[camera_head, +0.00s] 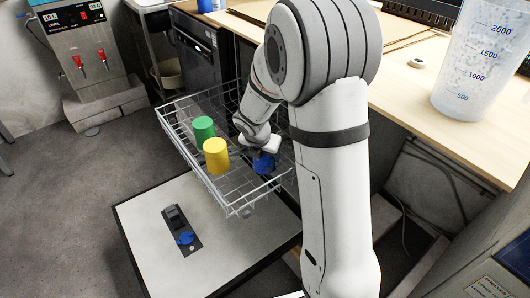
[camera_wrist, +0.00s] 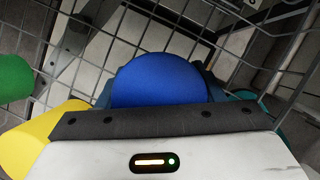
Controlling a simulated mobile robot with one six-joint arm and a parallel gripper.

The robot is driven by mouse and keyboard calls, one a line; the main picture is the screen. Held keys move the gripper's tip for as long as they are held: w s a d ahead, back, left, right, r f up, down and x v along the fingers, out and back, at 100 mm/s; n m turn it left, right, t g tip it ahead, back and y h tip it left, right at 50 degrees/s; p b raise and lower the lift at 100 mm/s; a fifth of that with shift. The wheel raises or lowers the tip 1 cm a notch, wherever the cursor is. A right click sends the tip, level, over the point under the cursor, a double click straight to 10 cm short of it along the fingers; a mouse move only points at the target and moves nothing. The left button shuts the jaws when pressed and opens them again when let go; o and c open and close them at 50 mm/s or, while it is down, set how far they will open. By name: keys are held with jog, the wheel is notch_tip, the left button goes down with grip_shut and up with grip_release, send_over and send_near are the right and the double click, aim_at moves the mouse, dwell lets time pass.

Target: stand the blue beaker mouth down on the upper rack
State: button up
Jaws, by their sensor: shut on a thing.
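The blue beaker (camera_head: 264,163) is at the right part of the pulled-out wire rack (camera_head: 243,203), partly hidden by my gripper (camera_head: 262,152). My gripper is shut on the beaker. In the wrist view the blue beaker (camera_wrist: 160,75) fills the middle between the fingers, with a rounded blue surface showing and the rack wires beyond it. Whether it touches the rack is hard to tell. A green beaker (camera_head: 203,130) and a yellow beaker (camera_head: 216,156) stand in the rack to the left, with closed ends up.
A wooden counter (camera_head: 430,105) at right holds a large measuring jug (camera_head: 485,65). Wire walls edge the rack; its front middle is bare.

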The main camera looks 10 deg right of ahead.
jog(key=shift+f, duration=0.25)
jog(key=o, duration=1.1)
jog(key=shift+r, duration=0.1)
jog(key=p+v, duration=0.3)
jog(key=v, duration=0.4)
jog(key=shift+s+r, duration=0.2)
jog(key=shift+r, duration=0.05)
